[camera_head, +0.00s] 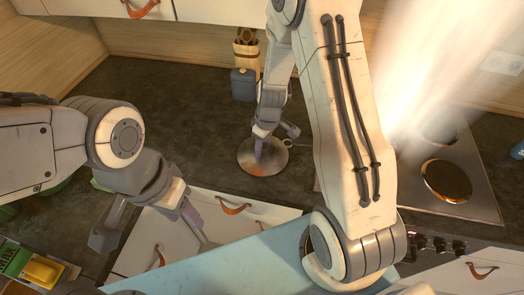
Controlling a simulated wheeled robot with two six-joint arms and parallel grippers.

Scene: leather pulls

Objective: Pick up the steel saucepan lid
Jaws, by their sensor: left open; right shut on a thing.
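The steel saucepan lid (249,164) is a round, shiny disc at the middle of the dark counter, near its front edge. My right gripper (262,142) points down over the middle of the lid and is shut on it, at the centre of its top. The fingers hide the part that they hold. I cannot tell whether the lid rests on the counter or is slightly above it. My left gripper (200,224) is open and empty, lower left of the lid, in front of the white drawer fronts.
A cooktop with a round hotplate (447,180) is at the right. A blue-grey canister (243,85) and a utensil holder (246,55) stand behind the lid. White drawers with leather pulls (232,209) are below the counter. A yellow object (42,271) lies lower left. The counter left of the lid is clear.

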